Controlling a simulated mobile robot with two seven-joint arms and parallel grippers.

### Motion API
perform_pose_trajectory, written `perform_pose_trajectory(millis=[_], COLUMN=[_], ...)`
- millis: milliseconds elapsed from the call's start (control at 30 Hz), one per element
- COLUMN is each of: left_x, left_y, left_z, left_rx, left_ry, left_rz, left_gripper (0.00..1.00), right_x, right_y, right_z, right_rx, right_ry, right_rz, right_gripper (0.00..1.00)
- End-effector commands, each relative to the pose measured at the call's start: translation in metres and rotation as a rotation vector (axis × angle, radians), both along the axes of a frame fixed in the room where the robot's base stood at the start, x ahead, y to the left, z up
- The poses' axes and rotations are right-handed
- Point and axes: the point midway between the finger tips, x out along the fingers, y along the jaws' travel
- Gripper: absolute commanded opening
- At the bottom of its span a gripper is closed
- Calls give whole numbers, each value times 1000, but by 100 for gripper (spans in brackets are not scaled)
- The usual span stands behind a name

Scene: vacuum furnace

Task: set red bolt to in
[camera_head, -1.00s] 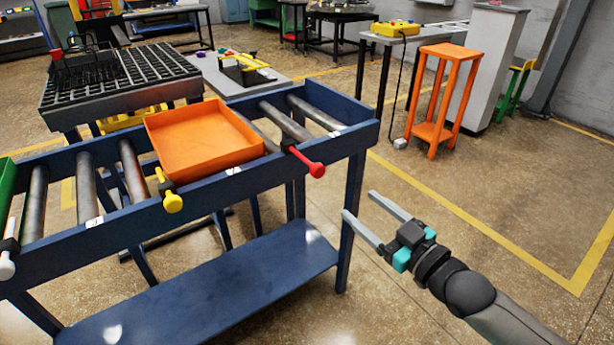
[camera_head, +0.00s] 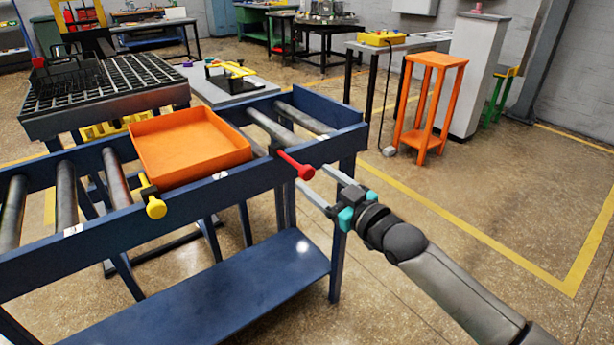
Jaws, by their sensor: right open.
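The red bolt (camera_head: 292,163) sits on the front rail of the blue roller table (camera_head: 215,190), near its right end. It sticks out from the rail toward the lower right and ends in a round red knob. My right gripper (camera_head: 313,178) is open and empty, just right of the knob. Its two fingertips point at the bolt, one above and one below the knob in the picture. I cannot tell whether they touch it or how they compare in depth. My left gripper is not in view.
An orange tray (camera_head: 190,150) rests on the rollers. A yellow bolt (camera_head: 152,198) sticks out of the same rail further left. An orange stand (camera_head: 430,105) is at the back right. The floor on the right is clear.

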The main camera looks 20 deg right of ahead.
Motion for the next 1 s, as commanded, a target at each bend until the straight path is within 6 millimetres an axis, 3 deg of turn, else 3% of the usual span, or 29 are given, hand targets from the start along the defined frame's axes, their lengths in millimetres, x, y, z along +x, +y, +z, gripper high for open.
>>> perform_pose_trajectory(millis=[333,800,1000], left_x=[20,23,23], left_y=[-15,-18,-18], left_z=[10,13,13], left_rx=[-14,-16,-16], left_ry=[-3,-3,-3], left_rz=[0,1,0], left_gripper=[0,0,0], right_x=[34,40,40], right_y=[12,15,15], right_z=[-1,0,0], right_rx=[1,0,0], right_ry=[-1,1,1], right_rz=[0,1,1], right_gripper=[72,72,49])
